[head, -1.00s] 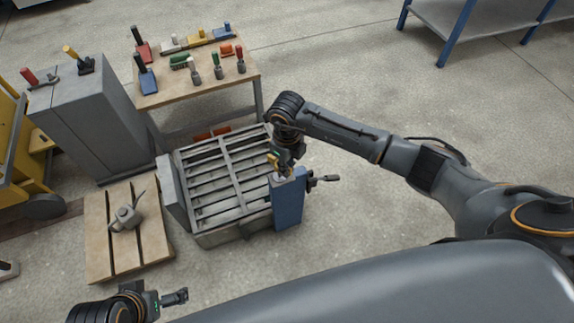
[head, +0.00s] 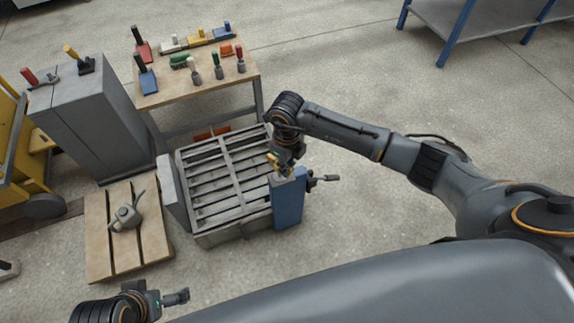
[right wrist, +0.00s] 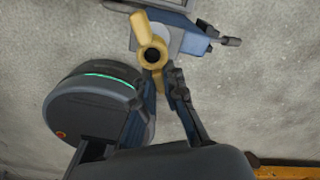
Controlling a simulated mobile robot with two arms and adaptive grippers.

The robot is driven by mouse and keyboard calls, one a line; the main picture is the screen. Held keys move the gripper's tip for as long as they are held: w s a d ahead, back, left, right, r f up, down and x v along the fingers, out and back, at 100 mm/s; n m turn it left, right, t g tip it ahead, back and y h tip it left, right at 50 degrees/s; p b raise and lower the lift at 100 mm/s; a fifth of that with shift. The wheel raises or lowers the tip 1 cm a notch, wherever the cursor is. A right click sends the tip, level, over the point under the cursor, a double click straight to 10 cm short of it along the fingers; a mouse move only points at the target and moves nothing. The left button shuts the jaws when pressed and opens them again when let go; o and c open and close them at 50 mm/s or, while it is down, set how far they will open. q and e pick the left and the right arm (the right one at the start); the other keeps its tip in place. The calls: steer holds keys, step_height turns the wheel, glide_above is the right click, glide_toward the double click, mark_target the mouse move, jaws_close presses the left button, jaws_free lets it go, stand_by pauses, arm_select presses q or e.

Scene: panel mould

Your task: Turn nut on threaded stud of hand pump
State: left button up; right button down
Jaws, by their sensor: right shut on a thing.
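The blue hand pump (head: 288,203) stands at the right end of the grey slatted panel mould (head: 228,178). Its dark handle (head: 325,179) points right and also shows in the right wrist view (right wrist: 228,41). The yellow nut (right wrist: 139,30) has arms on opposite sides, and the dark end of the threaded stud (right wrist: 152,55) shows in its middle. My right gripper (right wrist: 162,86) is shut on the nut's lower arm. In the head view the wrist partly hides the nut (head: 272,158). My left gripper (head: 176,297) is low at the left, away from the pump; its fingers are too small to read.
A workbench (head: 205,88) with several coloured hand tools stands behind the mould. A grey cabinet (head: 85,125) stands at the left. The floor right of the pump is clear.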

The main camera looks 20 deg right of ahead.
arm_select(q)
steer(key=shift+w+r, duration=0.1)
steer(key=shift+w, duration=0.1)
stand_by(0.3)
steer(key=shift+s+f+b, duration=0.15)
steer(key=shift+f+b, duration=0.25)
steer(key=shift+b, duration=0.35)
arm_select(e)
steer(key=shift+f, duration=1)
arm_select(q)
steer(key=shift+w+d+t, duration=0.15)
steer(key=shift+w+t, duration=0.15)
steer(key=shift+w, duration=0.1)
arm_select(e)
steer(key=shift+f, duration=0.2)
arm_select(q)
steer(key=shift+w+d+t+b, duration=0.2)
steer(key=shift+w+t+b, duration=0.1)
steer(key=shift+w, duration=0.3)
steer(key=shift+w+d+t+b, duration=0.15)
steer(key=shift+w+t+b, duration=0.15)
steer(key=shift+w, duration=0.3)
arm_select(e)
steer(key=shift+f, duration=0.65)
steer(key=c, duration=1.3)
jaws_free()
steer(key=shift+c, duration=0.2)
steer(key=shift+r, duration=0.15)
step_height(320, 180, up, 12)
steer(key=shift+f, duration=0.1)
